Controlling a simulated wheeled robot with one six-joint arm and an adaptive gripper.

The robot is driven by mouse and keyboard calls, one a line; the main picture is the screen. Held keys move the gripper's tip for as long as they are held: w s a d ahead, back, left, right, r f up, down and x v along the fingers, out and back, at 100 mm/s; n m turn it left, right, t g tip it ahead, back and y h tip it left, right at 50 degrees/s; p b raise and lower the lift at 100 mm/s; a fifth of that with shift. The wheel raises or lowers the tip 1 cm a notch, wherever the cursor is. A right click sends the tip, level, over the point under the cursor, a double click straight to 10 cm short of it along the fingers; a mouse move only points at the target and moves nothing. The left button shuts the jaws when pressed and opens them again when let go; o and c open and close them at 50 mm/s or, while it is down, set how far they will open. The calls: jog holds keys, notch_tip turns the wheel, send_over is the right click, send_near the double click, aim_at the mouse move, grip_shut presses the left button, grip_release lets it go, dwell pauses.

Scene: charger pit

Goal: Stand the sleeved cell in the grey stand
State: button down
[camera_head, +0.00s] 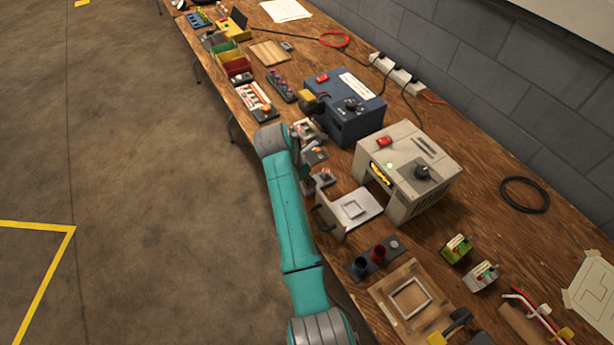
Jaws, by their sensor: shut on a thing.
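My teal arm reaches up the picture along the bench's front edge, and my gripper (315,158) is at its far end, low in front of the blue box. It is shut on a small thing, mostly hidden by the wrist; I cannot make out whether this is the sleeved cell. A dark rack (363,266) lies nearer on the bench with a blue cup (361,263), a red cup (378,254) and a grey round piece (394,244). The grey piece looks like the grey stand, and no cell is seen standing in it. My gripper is well apart from the rack.
A beige box (425,170) has its front drawer (358,210) pulled out between my gripper and the rack. The blue box (350,112) stands beyond. A wooden tray (400,300) lies nearer than the rack. Bare bench (475,195) shows right of the beige box.

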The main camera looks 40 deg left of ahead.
jog(key=shift+f, duration=0.3)
dwell(0.7)
jog(key=c, duration=0.9)
grip_release()
jog(key=shift+r, duration=3.5)
jog(key=shift+s, duration=0.1)
